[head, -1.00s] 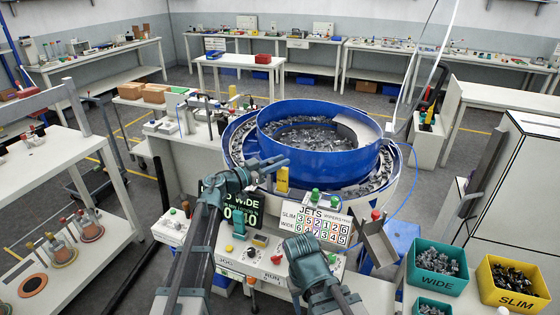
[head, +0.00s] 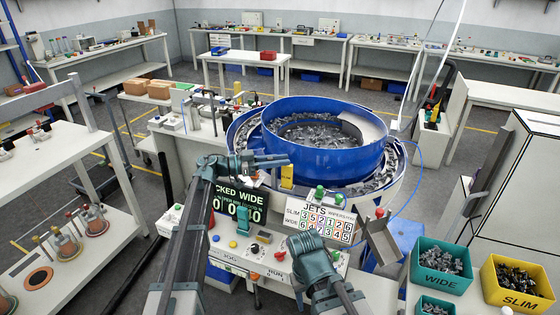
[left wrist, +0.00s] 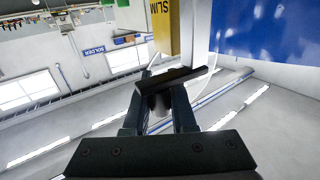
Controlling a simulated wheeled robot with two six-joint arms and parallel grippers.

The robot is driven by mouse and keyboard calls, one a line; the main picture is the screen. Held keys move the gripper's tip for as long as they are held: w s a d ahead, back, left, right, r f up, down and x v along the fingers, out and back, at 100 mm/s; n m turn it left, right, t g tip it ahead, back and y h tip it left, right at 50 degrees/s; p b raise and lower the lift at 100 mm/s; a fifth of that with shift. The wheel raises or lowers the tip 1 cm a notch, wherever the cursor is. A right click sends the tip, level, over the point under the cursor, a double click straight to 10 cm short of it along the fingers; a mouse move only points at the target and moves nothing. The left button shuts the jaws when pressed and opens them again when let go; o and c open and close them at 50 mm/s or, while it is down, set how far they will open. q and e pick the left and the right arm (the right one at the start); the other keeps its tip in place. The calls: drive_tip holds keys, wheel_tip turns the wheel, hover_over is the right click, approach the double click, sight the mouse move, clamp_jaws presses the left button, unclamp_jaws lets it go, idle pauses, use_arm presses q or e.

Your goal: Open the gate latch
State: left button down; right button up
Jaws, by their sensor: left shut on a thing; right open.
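My left gripper (head: 283,160) is beside a yellow upright plate (head: 287,177) in front of the blue bowl (head: 322,160). In the left wrist view my left gripper (left wrist: 163,105) is shut on a dark flat bar (left wrist: 190,80) with a round stub, seemingly the latch handle. The yellow plate, marked SLIM, also shows there (left wrist: 165,28), just beyond the bar. I cannot tell the latch's position. My right gripper (head: 305,240) is open, low in front of the jets panel (head: 318,218), its fingertips partly hidden by its own body.
A dark display (head: 240,205) reads "CKED WIDE", partly covered by my left arm. The control panel (head: 232,257) has buttons and knobs. A green WIDE bin (head: 440,282) and yellow SLIM bin (head: 515,303) stand at the right. A metal chute (head: 383,243) lies between.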

use_arm(q)
drive_tip(key=c, duration=0.7)
unclamp_jaws()
drive_tip(key=shift+c, duration=0.2)
drive_tip(key=v, duration=1.3)
drive_tip(key=shift+a, duration=0.4)
drive_tip(key=shift+d+r, duration=0.1)
